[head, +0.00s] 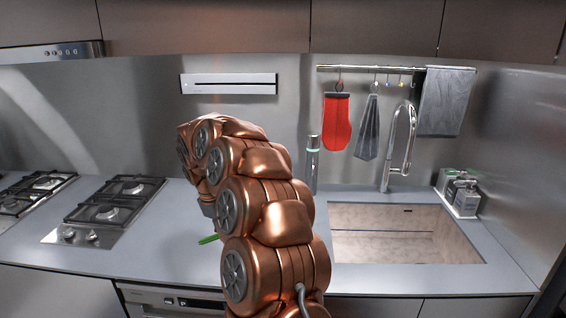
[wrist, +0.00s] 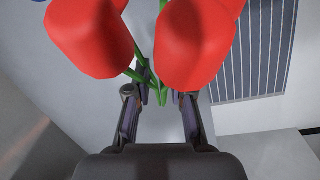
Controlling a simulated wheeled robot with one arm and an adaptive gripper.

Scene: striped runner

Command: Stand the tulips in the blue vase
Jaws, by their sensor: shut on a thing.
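Red tulips (wrist: 195,45) with green stems fill the top middle of the wrist view. My gripper (wrist: 160,97) is shut on their stems (wrist: 163,96), which pass between its two fingers. In the head view my copper arm hides the gripper and the blooms. Only a green piece, likely stem ends (head: 208,239), shows left of the arm above the counter. No blue vase can be made out in the head view. A sliver of something blue (wrist: 39,1) touches the top left edge of the wrist view, too little to identify.
The striped runner (wrist: 260,50) lies on the grey counter (head: 150,248), right in the wrist view. A gas hob (head: 108,210) is left and a sink (head: 400,240) right. A grey bottle (head: 312,165) stands by the wall. The counter between hob and arm looks clear.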

